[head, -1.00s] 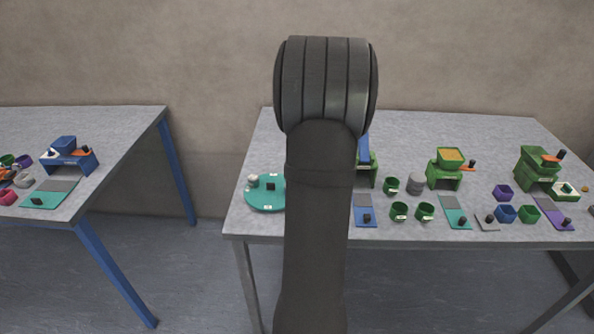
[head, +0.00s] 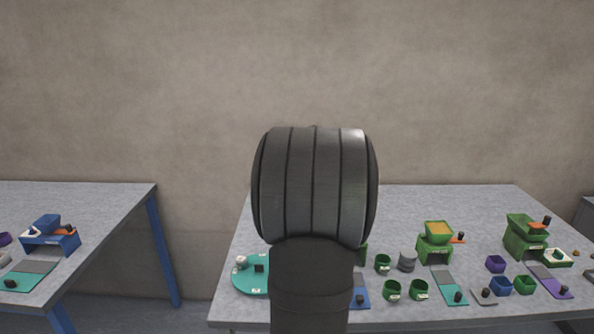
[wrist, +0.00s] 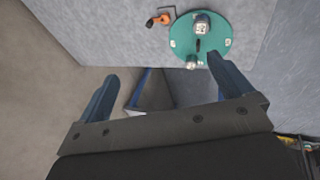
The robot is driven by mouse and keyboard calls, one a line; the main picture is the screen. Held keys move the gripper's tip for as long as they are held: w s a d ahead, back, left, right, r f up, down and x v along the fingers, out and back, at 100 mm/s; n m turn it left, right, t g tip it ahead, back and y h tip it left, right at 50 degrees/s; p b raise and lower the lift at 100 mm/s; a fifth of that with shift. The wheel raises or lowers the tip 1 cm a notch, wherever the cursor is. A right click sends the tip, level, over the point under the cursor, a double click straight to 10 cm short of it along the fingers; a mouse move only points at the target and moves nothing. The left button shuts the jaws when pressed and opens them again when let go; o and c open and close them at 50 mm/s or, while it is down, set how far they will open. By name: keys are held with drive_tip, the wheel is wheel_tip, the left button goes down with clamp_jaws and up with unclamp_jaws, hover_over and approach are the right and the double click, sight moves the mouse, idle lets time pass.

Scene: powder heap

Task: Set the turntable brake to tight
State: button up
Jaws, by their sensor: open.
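The turntable, a teal disc (head: 250,285), stands at the left front of the right-hand table in the head view, partly hidden by my arm. In the wrist view the disc (wrist: 215,45) lies at the top, with a pale knob-like piece, a dark slot-like mark and a small pale piece on it. Beside it is an orange lever with a dark end (wrist: 164,18); I cannot tell whether this is the brake, or its setting. The head view hides the gripper behind my arm.
The right-hand table (head: 440,205) also holds green cups (head: 391,290), a green stand with a yellow-filled hopper (head: 437,240) and another green stand (head: 524,238). A second table (head: 90,205) stands left, across a gap. A dark block with a blue edge (wrist: 150,92) shows between my fingers.

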drive_tip(key=shift+f, duration=0.1)
drive_tip(key=c, duration=0.3)
drive_tip(key=shift+a+f, duration=0.2)
drive_tip(key=shift+f, duration=0.15)
drive_tip(key=c, duration=0.4)
drive_tip(key=a+f+n+h, duration=0.1)
drive_tip(key=f, duration=0.1)
drive_tip(key=a+f+n+h, duration=0.1)
drive_tip(key=f+h, duration=0.1)
drive_tip(key=f, duration=0.1)
drive_tip(key=s+a+f+n+h, duration=0.1)
drive_tip(key=a+f, duration=0.1)
drive_tip(key=f, duration=0.1)
drive_tip(key=shift+n+g+h, duration=0.3)
clamp_jaws()
drive_tip(key=a+f+n+t+h, duration=0.1)
drive_tip(key=a+n, duration=0.1)
drive_tip(key=a, duration=0.1)
drive_tip(key=a+f+n+t+h, duration=0.1)
drive_tip(key=a+f+n, duration=0.1)
drive_tip(key=a+f+n+t, duration=0.1)
drive_tip(key=a+n, duration=0.1)
drive_tip(key=a, duration=0.1)
drive_tip(key=shift+w+a+f+t+h, duration=0.15)
drive_tip(key=shift+a+f+t+h, duration=0.15)
drive_tip(key=shift+a+f+h, duration=0.1)
drive_tip(key=shift+a+n, duration=0.3)
drive_tip(key=shift+n, duration=0.1)
